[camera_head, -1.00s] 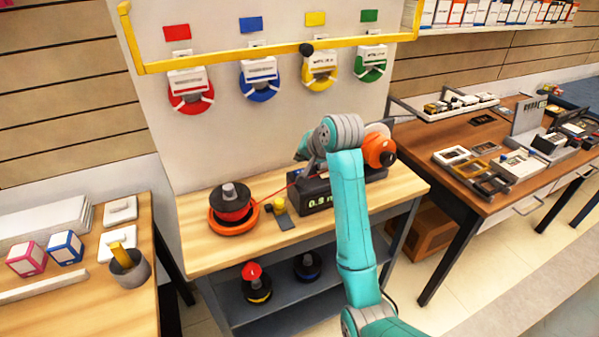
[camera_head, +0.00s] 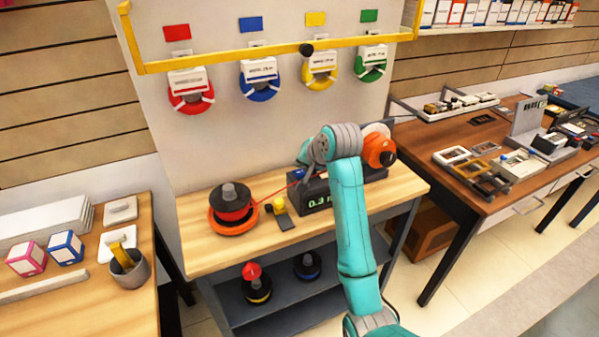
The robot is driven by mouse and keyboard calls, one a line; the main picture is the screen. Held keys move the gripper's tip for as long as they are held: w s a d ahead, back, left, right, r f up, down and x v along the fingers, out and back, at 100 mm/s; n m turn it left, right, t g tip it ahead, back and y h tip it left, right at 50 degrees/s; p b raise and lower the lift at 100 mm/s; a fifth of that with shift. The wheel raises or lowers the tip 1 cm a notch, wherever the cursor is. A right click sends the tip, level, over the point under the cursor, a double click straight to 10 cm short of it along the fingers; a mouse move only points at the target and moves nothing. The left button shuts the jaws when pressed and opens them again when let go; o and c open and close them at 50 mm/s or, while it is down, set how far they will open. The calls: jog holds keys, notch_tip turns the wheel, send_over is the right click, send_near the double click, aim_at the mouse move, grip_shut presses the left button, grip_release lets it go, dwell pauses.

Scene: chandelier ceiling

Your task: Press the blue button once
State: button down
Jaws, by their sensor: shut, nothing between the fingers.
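A small blue patch that looks like the blue button (camera_head: 299,174) shows on the top left of a black measuring device (camera_head: 314,196) with a green "0.3 m" display. The device stands on the wooden workbench (camera_head: 205,254). My gripper (camera_head: 308,163) is at the end of my teal arm, just above and beside the blue patch. It is small and partly hidden by my wrist, and looks shut with nothing in it. I cannot tell whether it touches the button.
A red and black spool (camera_head: 233,205) sits at the bench's left, with a red line running to the device. An orange reel (camera_head: 379,150) is right of my wrist. Coloured spools hang behind.

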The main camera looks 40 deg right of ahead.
aim_at(301, 173)
jog(key=shift+f, duration=0.15)
dwell(0.7)
jog(key=shift+f, duration=0.25)
jog(key=shift+f, duration=0.55)
dwell(0.8)
jog(key=shift+r, duration=0.95)
jog(key=shift+r, duration=2.5)
